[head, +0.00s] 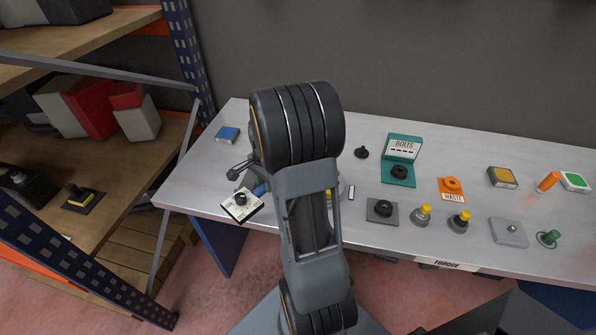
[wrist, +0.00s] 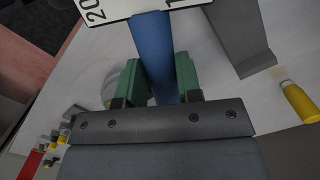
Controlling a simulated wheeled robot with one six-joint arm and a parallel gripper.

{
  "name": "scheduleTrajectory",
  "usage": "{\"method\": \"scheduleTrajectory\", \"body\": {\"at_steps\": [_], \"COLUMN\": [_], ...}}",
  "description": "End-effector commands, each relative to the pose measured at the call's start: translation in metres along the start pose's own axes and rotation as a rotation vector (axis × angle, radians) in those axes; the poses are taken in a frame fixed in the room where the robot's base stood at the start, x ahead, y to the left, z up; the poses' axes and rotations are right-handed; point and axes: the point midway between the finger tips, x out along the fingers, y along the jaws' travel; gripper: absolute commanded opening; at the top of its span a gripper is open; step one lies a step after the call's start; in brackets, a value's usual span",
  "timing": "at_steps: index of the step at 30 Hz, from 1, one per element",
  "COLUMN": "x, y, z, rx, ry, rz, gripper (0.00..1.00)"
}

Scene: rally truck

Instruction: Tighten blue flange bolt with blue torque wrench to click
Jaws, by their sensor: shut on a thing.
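My gripper (wrist: 159,82) shows green fingers on both sides of a blue handle in the wrist view and is shut on it. I take this handle (wrist: 152,50) to be the blue torque wrench's. A white plate with black numerals (wrist: 120,8) sits at its far end, cut off by the frame. My arm hides most of the gripper there. I cannot make out the blue flange bolt.
A shelf rack (head: 188,50) stands at left. The table's back left is mostly clear.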

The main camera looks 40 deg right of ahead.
Motion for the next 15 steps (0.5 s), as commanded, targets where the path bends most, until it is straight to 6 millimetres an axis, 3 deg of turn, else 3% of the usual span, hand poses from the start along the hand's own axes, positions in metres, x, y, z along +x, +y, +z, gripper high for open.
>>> {"method": "scheduleTrajectory", "body": {"at_steps": [4, 15], "x": [-0.0008, -0.0008], "y": [-0.0004, -0.0007], "z": [-0.0002, -0.0002], "rx": [0.0, 0.001], "ry": [0.001, 0.001], "rz": [-0.002, -0.002], "gripper": [0.0, 0.0]}}
